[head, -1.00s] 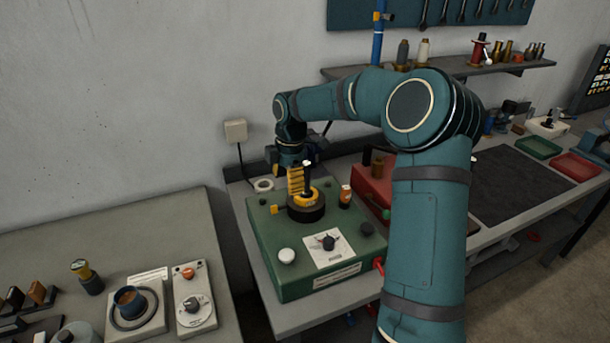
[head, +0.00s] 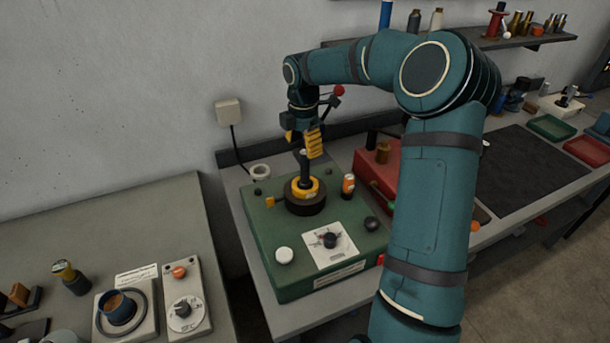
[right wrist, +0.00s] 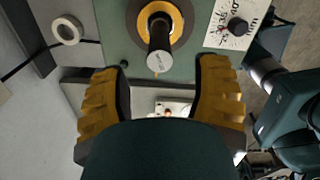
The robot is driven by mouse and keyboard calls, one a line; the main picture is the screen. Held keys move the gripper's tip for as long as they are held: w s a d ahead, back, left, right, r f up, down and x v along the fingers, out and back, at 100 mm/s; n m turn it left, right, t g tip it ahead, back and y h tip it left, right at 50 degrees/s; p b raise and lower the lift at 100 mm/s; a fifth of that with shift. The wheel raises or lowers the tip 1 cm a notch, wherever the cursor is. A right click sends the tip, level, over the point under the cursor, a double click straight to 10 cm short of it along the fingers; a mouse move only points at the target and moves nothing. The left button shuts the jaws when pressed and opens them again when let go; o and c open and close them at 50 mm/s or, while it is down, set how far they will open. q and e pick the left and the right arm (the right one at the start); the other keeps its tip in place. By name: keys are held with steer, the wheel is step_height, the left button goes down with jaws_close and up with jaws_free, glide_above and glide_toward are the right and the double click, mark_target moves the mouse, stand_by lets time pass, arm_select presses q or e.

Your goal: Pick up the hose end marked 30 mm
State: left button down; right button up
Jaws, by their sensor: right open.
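A dark upright cylinder (head: 305,172) stands in a yellow ring (head: 291,188) on a black round base on the green machine (head: 262,255). In the right wrist view its pale round end face (right wrist: 160,62) looks toward the camera and carries small marks that I cannot read surely. I cannot confirm that it is the hose end marked 30 mm. My right gripper (head: 308,146) is close above the cylinder's top, its yellow fingers spread wide. The right wrist view shows nothing held between them. My left gripper is not in view.
The green machine carries a white dial plate (head: 325,251), a white knob (head: 284,255) and an orange-and-white bottle (head: 348,187). A red box (head: 367,176) stands right behind it. A white tape roll (head: 259,171) lies at the back left. A dark mat (head: 520,165) lies clear on the right.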

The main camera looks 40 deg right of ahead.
mark_target(305, 166)
steer(key=f, duration=0.7)
steer(key=shift+d+f, duration=0.15)
steer(key=shift+d, duration=0.1)
jaws_close()
